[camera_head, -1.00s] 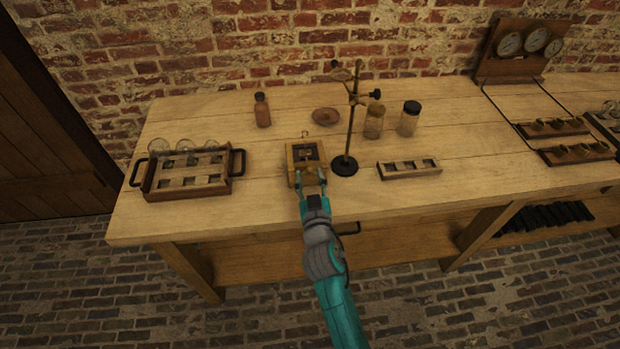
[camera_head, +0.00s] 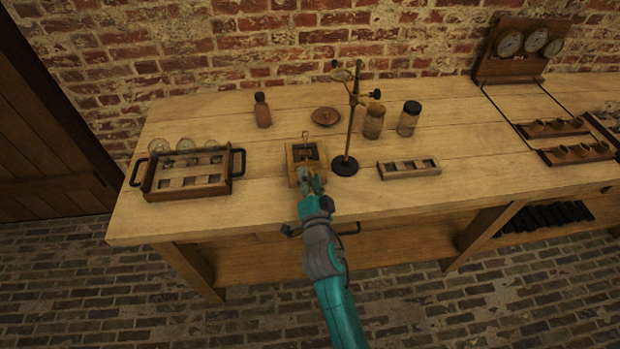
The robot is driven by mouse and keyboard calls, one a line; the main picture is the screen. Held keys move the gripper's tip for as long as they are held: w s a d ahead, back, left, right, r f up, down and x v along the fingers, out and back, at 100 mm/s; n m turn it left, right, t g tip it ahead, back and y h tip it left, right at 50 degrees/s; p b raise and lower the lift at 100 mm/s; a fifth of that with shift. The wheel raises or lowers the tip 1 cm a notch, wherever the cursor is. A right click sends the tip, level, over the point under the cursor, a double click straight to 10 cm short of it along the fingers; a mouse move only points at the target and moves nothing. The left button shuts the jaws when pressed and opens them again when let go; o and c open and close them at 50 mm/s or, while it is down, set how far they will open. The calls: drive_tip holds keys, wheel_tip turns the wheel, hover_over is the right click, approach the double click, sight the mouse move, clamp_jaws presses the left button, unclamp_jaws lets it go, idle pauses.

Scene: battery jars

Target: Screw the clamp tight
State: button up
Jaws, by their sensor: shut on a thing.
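A small wooden box-like frame (camera_head: 291,156) stands on the bench with a thin metal wire loop rising at its back. The clamp screw is too small and too covered by my gripper to make out. My gripper (camera_head: 312,182) is at the front edge of the wooden frame, its fingers closed together and turned on edge. What lies between the fingers is hidden; it appears to be a small part at the frame's front. A metal stand (camera_head: 346,166) with a round dark base and clamp arms stands just right of the frame.
A handled tray (camera_head: 160,193) with glass jars stands at the left. A slotted wooden rack (camera_head: 409,169), two jars (camera_head: 408,119), a brown bottle (camera_head: 262,110) and a round dish (camera_head: 326,116) stand around. The bench front left of my arm is clear.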

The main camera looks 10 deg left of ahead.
drive_tip(key=m, duration=0.5)
drive_tip(key=shift+f+m, duration=0.15)
drive_tip(key=shift+m, duration=0.15)
drive_tip(key=m, duration=0.4)
drive_tip(key=shift+m, duration=0.4)
drive_tip(key=o, duration=1.1)
drive_tip(key=shift+o, duration=0.2)
drive_tip(key=v, duration=1.2)
